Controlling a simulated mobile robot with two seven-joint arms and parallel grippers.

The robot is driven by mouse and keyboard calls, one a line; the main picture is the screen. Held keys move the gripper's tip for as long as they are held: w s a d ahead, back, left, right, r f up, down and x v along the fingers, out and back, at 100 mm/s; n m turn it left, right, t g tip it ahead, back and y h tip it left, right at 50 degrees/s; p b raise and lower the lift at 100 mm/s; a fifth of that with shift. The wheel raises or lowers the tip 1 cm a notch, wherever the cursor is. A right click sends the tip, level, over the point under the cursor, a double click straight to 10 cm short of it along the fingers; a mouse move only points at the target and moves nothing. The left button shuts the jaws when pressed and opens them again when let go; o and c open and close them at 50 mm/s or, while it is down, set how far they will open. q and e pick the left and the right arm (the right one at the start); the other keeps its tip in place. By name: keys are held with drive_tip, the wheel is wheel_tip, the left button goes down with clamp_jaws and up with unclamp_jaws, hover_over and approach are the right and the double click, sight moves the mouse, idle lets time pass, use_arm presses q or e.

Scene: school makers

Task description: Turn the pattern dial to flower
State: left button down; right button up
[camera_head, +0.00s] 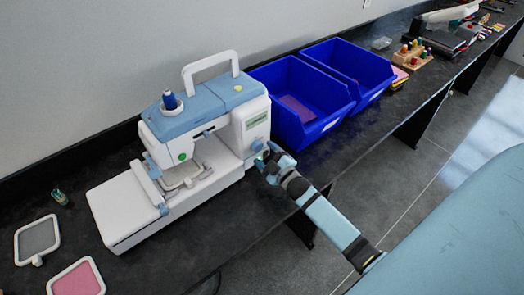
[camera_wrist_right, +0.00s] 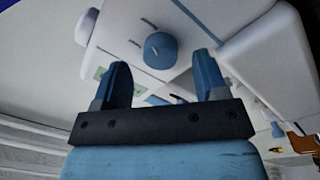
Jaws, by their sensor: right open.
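The white and light-blue sewing machine (camera_head: 205,118) stands on the dark bench in the head view. In the right wrist view, a round blue dial (camera_wrist_right: 160,50) sits on its white panel, with small markings around it too blurred to read. My right gripper (camera_head: 268,161) is at the machine's right end, close to the panel. In the right wrist view, my right gripper (camera_wrist_right: 163,78) is open, with its two blue fingers apart and the dial showing between and beyond the fingertips. The gripper looks empty, and a gap to the dial seems to remain. My left gripper is not in view.
Two blue bins (camera_head: 298,103) stand right of the machine, close to my right arm. A grey-filled hoop (camera_head: 38,239), a pink-filled hoop (camera_head: 77,280) and a small spool (camera_head: 61,197) lie at left. Bench front edge runs under my right arm.

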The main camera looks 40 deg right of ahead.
drive_tip(key=s+b, duration=0.1)
drive_tip(key=s, duration=1)
drive_tip(key=shift+s+d+f, duration=0.15)
drive_tip(key=shift+d+f, duration=0.1)
drive_tip(key=shift+f, duration=0.05)
drive_tip(key=s+a+f+m+g+y+p, duration=0.1)
drive_tip(key=s+a+m+g+p, duration=0.2)
drive_tip(key=s+a, duration=0.3)
drive_tip(key=s+a+m+g+y+p, duration=0.1)
drive_tip(key=s+a+m+g+p, duration=0.2)
drive_tip(key=s+a, duration=0.4)
drive_tip(key=a+m+g, duration=0.1)
drive_tip(key=a, duration=0.3)
drive_tip(key=shift+s+a+f+g+y, duration=0.2)
drive_tip(key=shift+a+f+g+y, duration=0.1)
drive_tip(key=shift+a+f, duration=0.1)
